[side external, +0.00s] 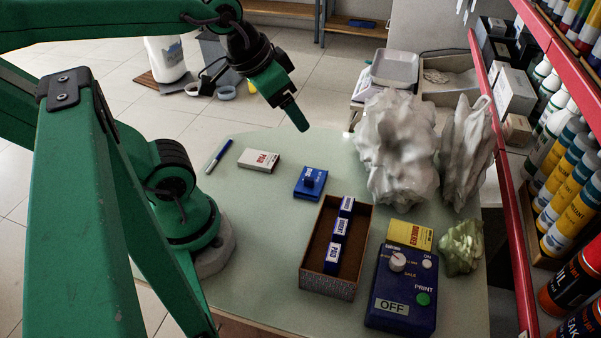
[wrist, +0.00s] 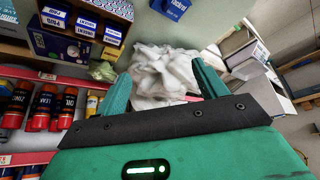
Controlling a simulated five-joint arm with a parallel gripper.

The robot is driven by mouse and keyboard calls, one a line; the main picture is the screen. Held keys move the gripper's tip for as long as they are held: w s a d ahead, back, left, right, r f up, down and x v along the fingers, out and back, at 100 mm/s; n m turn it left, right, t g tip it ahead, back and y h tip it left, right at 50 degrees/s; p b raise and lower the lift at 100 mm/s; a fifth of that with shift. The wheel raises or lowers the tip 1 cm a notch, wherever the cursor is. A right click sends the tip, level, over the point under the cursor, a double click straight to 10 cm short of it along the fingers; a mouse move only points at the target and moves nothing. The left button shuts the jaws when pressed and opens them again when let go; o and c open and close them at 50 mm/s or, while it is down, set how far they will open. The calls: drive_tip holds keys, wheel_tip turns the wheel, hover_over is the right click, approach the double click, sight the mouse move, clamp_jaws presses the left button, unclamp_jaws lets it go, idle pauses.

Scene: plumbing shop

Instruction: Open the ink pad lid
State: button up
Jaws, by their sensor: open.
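The ink pad appears to be the blue square box (side external: 309,182) with a dark blue knob on top, lying flat on the pale green table; its lid looks shut. A blue piece with a white label (wrist: 171,8), cut by the top edge of the wrist view, is probably the same box. My gripper (side external: 297,119) is in the air above the table, behind the ink pad in the side view, pointing down and not touching it. In the wrist view my gripper (wrist: 160,88) has its two green fingers wide apart with nothing held between them.
A white box with red print (side external: 259,159) and a blue pen (side external: 218,156) lie left of the ink pad. An open tray (side external: 311,270) holds labelled stamps. A blue device (side external: 404,292), a yellow box (side external: 410,235) and crumpled white plastic (side external: 397,150) stand right. A red shelf (side external: 503,170) borders the table.

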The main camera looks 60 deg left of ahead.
drive_tip(key=shift+w+f+m, duration=0.2)
drive_tip(key=shift+f+m, duration=0.1)
drive_tip(key=shift+f, duration=0.05)
drive_tip(key=c, duration=0.7)
drive_tip(key=shift+w+f+g, duration=0.2)
drive_tip(key=shift+f+g, duration=0.1)
drive_tip(key=shift+g, duration=0.2)
drive_tip(key=c, duration=0.4)
drive_tip(key=f+m+g, duration=0.1)
drive_tip(key=w+f+m+g, duration=0.1)
drive_tip(key=f, duration=0.1)
drive_tip(key=w+f+m, duration=0.1)
drive_tip(key=f, duration=0.1)
drive_tip(key=shift+a+m+g, duration=0.1)
drive_tip(key=shift+m+g, duration=0.2)
drive_tip(key=shift+g, duration=0.1)
clamp_jaws()
wheel_tip(320, 180, down, 8)
drive_tip(key=w+m+g, duration=0.1)
drive_tip(key=m+g, duration=0.3)
drive_tip(key=shift+w+f+m, duration=0.15)
drive_tip(key=shift+m, duration=0.25)
